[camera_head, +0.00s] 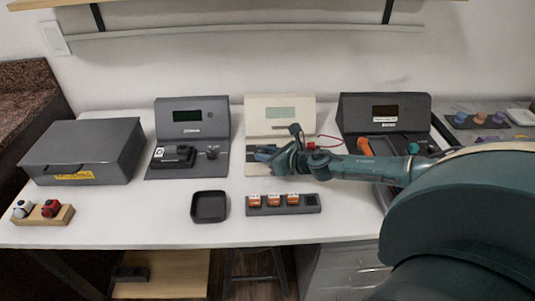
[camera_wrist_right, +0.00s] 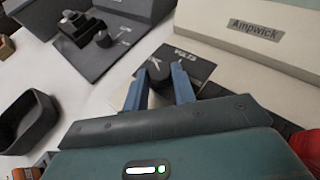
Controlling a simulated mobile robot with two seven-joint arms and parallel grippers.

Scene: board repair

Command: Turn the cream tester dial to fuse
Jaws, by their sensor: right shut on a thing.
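The cream tester (camera_head: 281,112) stands at the back middle of the table, with a pale green screen. In the right wrist view its cream housing (camera_wrist_right: 250,45) bears the name "Ampwick". Its black dial (camera_wrist_right: 158,71) sits on a dark label plate (camera_wrist_right: 188,62) with white lettering, only partly readable. My right gripper (camera_wrist_right: 160,90) is shut on the dial, with one blue finger on each side of it. In the head view my right gripper (camera_head: 268,155) reaches in from the right and hides the dial. The dial's pointer direction is unclear. My left gripper is out of view.
Dark testers stand left (camera_head: 192,118) and right (camera_head: 384,112) of the cream one. In front are a black tray (camera_head: 209,207) and a grey rack (camera_head: 312,209) with orange blocks. A grey case (camera_head: 82,150) is at far left. A red cable (camera_head: 328,139) lies beside my right gripper.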

